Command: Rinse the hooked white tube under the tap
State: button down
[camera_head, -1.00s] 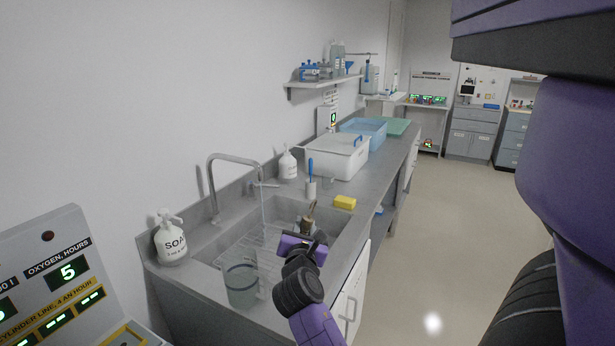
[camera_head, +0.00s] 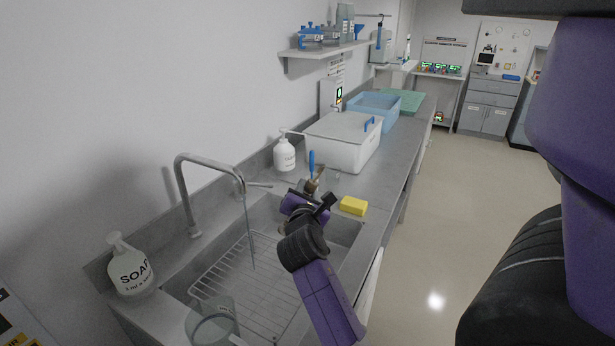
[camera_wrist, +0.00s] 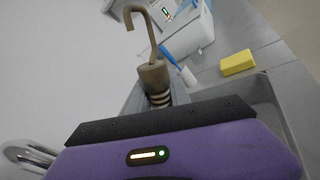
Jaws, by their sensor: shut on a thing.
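The hooked tube (camera_wrist: 153,72) looks brown-tan, not white, in the wrist view. Its hook points up and its lower part has dark and pale rings. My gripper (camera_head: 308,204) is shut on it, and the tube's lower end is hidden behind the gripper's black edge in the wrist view. In the head view the brown tube (camera_head: 313,186) shows only as a small piece above the gripper, over the far right part of the sink (camera_head: 345,236). The curved tap (camera_head: 182,190) stands to the left. Its thin water stream (camera_head: 250,235) falls left of the gripper, apart from the tube.
A wire rack (camera_head: 250,275) lies in the sink. A clear jar (camera_head: 212,325) stands at its near end. A soap bottle (camera_head: 131,270) and a white pump bottle (camera_head: 285,155) stand along the wall. A yellow sponge (camera_head: 353,206), a blue-handled brush (camera_head: 311,160) and a white bin (camera_head: 345,155) are beyond.

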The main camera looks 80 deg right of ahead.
jog(key=shift+w+d, duration=0.15)
jog(key=shift+d, duration=0.1)
jog(key=w+a+f+b, duration=0.1)
jog(key=w+a+b, duration=0.1)
jog(key=w+b, duration=0.2)
jog(key=w+a+f+b, duration=0.1)
jog(key=w+a+b, duration=0.2)
jog(key=w, duration=0.5)
jog(key=shift+w+a+f+b, duration=0.3)
jog(key=shift+w+f+b, duration=0.05)
jog(key=shift+b, duration=0.4)
jog(key=shift+d, duration=0.15)
jog(key=shift+w+d+p, duration=0.2)
jog(key=shift+d+p, duration=0.25)
jog(key=shift+a, duration=0.15)
